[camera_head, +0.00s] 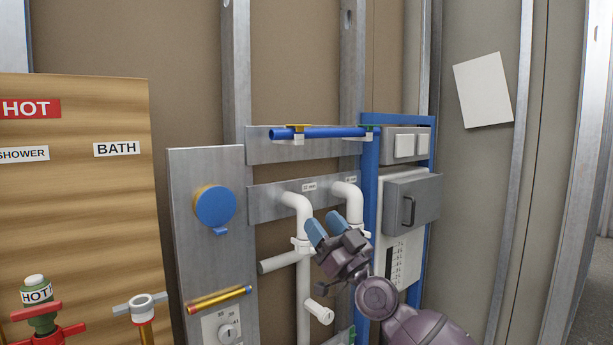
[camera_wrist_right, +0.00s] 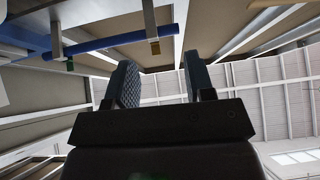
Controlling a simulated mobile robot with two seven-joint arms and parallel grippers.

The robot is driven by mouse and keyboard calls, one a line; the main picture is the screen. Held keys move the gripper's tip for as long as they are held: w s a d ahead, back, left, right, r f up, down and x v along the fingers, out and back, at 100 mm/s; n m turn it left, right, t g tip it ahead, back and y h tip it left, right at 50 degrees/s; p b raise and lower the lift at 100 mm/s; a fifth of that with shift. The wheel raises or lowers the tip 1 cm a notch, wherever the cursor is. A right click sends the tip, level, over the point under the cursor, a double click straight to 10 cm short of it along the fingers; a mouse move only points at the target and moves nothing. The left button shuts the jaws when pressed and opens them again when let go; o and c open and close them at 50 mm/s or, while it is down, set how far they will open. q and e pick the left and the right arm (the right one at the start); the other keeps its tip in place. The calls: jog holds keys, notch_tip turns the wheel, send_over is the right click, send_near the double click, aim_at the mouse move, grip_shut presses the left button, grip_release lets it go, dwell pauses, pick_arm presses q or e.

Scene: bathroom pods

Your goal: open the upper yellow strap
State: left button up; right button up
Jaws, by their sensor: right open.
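The yellow strap (camera_head: 298,127) sits at the left part of a horizontal blue pipe (camera_head: 325,132), on a white bracket fixed to the upper metal plate. It is small, and I cannot tell whether it is fastened. The strap also shows in the right wrist view (camera_wrist_right: 155,47), beyond and between the fingers, near the end of the blue pipe (camera_wrist_right: 120,40). My right gripper (camera_head: 325,229) is open and empty, well below the pipe and slightly right of the strap, fingers pointing up and left. Its fingers show in the wrist view (camera_wrist_right: 161,75). My left gripper is not in view.
A green strap (camera_head: 369,129) holds the pipe's right end beside the blue frame (camera_head: 371,190). White elbow pipes (camera_head: 302,215) stand close behind my right gripper. A grey panel with a blue round cap (camera_head: 215,206) is left. A grey handled box (camera_head: 425,198) is right.

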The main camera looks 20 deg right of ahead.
jog(key=w+r, duration=0.2)
jog(key=r, duration=0.4)
jog(key=w+r+t, duration=0.1)
jog(key=w+r, duration=0.2)
jog(key=r, duration=0.3)
jog(key=w+r+m+t, duration=0.1)
jog(key=w+r, duration=0.1)
jog(key=r, duration=0.4)
jog(key=shift+w+a+h, duration=0.3)
jog(key=shift+w+a, duration=0.05)
jog(key=shift+x, duration=0.9)
jog(key=shift+r, duration=0.1)
grip_shut()
jog(key=shift+s, duration=0.1)
